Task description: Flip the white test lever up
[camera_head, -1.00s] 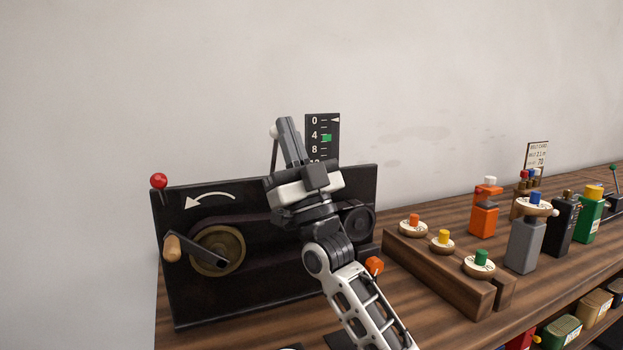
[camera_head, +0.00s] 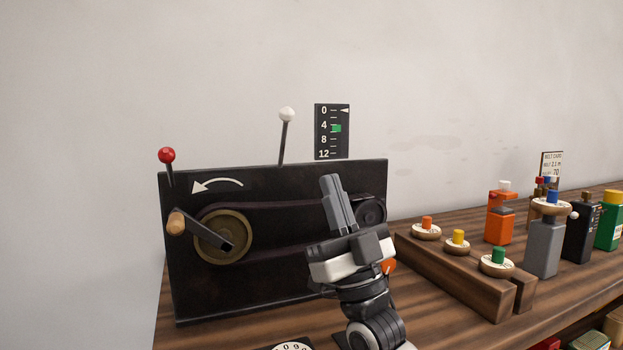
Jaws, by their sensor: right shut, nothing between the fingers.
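The white test lever (camera_head: 286,115) stands up from the top edge of the black belt panel (camera_head: 275,274), its white ball at the top and its rod leaning slightly right. My right gripper (camera_head: 331,178) is shut and empty. It is in front of the panel, below and to the right of the lever, apart from it, with its fingers pointing up. It hides part of the belt near the small pulley. My left gripper is not in view.
A red-knobbed lever (camera_head: 167,156) and a crank with a wooden handle (camera_head: 176,223) are at the panel's left. A black scale (camera_head: 332,131) stands behind the panel. A wooden rack (camera_head: 457,276) and several bottles stand right.

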